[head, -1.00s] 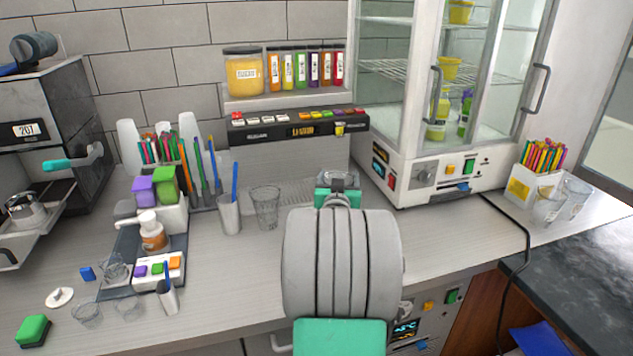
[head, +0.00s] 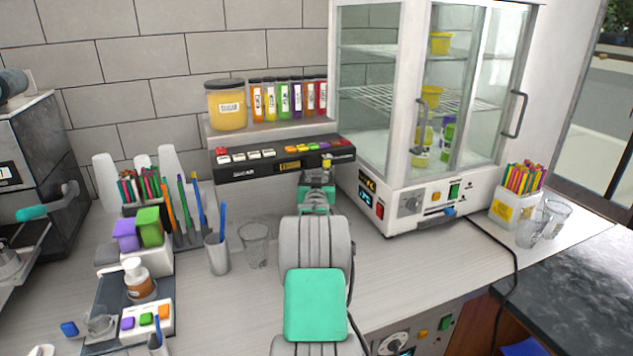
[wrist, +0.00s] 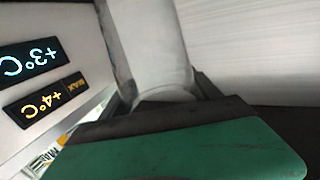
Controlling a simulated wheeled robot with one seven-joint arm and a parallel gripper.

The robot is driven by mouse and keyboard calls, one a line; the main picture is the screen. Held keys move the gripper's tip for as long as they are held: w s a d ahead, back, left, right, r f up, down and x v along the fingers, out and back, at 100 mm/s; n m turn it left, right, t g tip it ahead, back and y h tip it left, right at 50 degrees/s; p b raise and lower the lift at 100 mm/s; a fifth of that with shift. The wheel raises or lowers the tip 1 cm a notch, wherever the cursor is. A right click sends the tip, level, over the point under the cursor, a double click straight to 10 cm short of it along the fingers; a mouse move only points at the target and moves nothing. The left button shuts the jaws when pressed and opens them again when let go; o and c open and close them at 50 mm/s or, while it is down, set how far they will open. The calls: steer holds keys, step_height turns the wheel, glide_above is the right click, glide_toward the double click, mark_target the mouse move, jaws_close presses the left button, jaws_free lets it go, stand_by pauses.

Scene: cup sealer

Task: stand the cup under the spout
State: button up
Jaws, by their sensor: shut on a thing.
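My gripper (head: 318,188) is at the dispenser, mostly hidden behind my own arm in the head view. It is shut on a clear cup (head: 318,176), whose upper part shows just beyond the green gripper body. The cup also shows in the wrist view (wrist: 150,50), pale and translucent between the dark fingers. The spout (head: 327,162) is a small yellow-green piece under the right part of the dispenser's button panel (head: 280,157). In the head view the cup appears just below the spout. I cannot tell whether it is directly under it or touches the counter.
Another clear cup (head: 255,245) stands on the counter left of my arm, beside a grey holder (head: 216,255) with a blue straw. The glass display cabinet (head: 410,205) stands close on the right. A jar (head: 226,105) and several coloured tubes sit on the shelf above.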

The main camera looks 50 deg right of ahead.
steer(key=shift+x, duration=0.8)
steer(key=shift+f+p, duration=0.55)
steer(key=shift+f, duration=1.4)
steer(key=o, duration=1.3)
steer(key=shift+r, duration=0.1)
steer(key=shift+s+a+r+p, duration=0.1)
steer(key=shift+a+r+p, duration=0.05)
steer(key=shift+p, duration=0.15)
steer(key=b+v, duration=0.3)
steer(key=v, duration=0.8)
steer(key=shift+s+a, duration=0.25)
steer(key=shift+a, duration=0.1)
